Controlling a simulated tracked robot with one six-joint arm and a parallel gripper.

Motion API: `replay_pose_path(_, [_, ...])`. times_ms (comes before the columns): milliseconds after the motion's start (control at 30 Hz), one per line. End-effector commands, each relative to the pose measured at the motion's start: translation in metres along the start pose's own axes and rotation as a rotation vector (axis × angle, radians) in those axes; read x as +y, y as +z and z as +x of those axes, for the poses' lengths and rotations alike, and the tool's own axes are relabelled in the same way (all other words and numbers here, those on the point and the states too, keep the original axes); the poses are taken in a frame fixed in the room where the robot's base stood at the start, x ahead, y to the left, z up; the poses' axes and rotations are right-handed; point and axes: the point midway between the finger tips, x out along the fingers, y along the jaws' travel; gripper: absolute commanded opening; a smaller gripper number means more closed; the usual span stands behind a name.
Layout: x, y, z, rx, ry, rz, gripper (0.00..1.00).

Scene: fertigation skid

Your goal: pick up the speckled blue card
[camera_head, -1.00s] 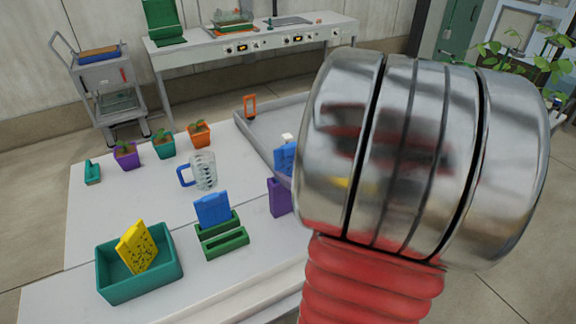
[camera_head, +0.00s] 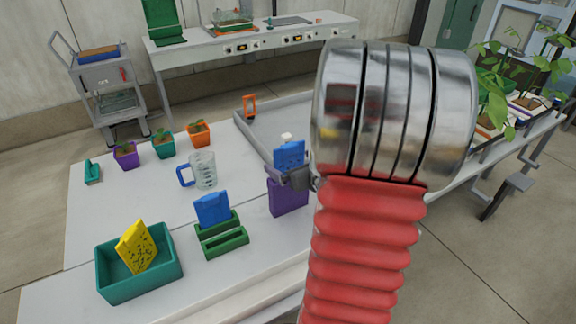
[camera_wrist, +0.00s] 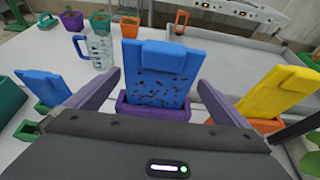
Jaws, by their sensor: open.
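The speckled blue card (camera_wrist: 158,77) stands upright in a purple holder (camera_wrist: 125,107), seen straight ahead in the wrist view. Dark specks cover its face. In the head view the card (camera_head: 289,154) rises from the purple holder (camera_head: 289,198), partly hidden behind my gripper (camera_head: 297,180). In the wrist view my gripper (camera_wrist: 158,95) is open, with one finger on each side of the card. No contact with the card shows.
A plain blue card (camera_head: 211,209) stands in a green holder (camera_head: 222,244) to the left. A speckled yellow card (camera_head: 137,248) leans in a teal bin (camera_head: 148,292). A mug (camera_head: 203,170) stands behind. A yellow card (camera_wrist: 277,92) is right of my gripper.

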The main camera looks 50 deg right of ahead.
Motion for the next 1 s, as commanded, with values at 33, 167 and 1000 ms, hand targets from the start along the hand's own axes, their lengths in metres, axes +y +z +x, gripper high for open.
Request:
replay_pose_path(33, [0.000,0.000,0.001,0.000,0.000,0.000,1.00])
replay_pose_path(167, [0.001,0.000,0.009,0.000,0.001,0.001,1.00])
replay_pose_path(1000, [0.003,0.001,0.052,0.000,-0.001,0.001,1.00])
